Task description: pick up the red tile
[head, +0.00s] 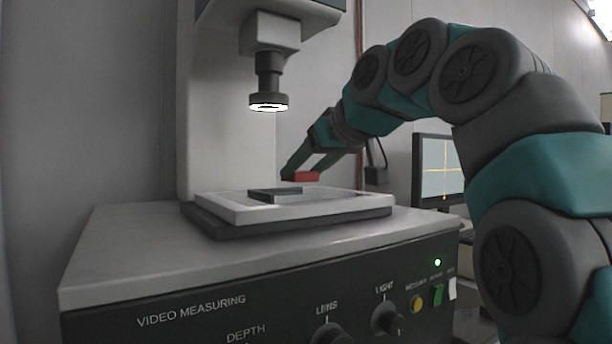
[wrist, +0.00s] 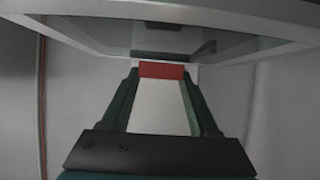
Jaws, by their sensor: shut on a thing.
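The red tile (head: 305,176) shows in the head view just above the right rear part of the machine's stage. It also shows in the wrist view (wrist: 163,71), spanning the gap between my two fingertips. My gripper (head: 297,176) reaches in from the right and is shut on the tile; it also shows in the wrist view (wrist: 162,73). The tile appears held level, a little above the stage (head: 345,203). The tile's far side is hidden.
A dark block or holder (head: 275,195) lies on the stage close to the tile. The measuring machine's lens with a lit ring (head: 268,101) hangs above the stage. A monitor (head: 440,168) stands at the right behind my arm. The machine's top is clear at the front left.

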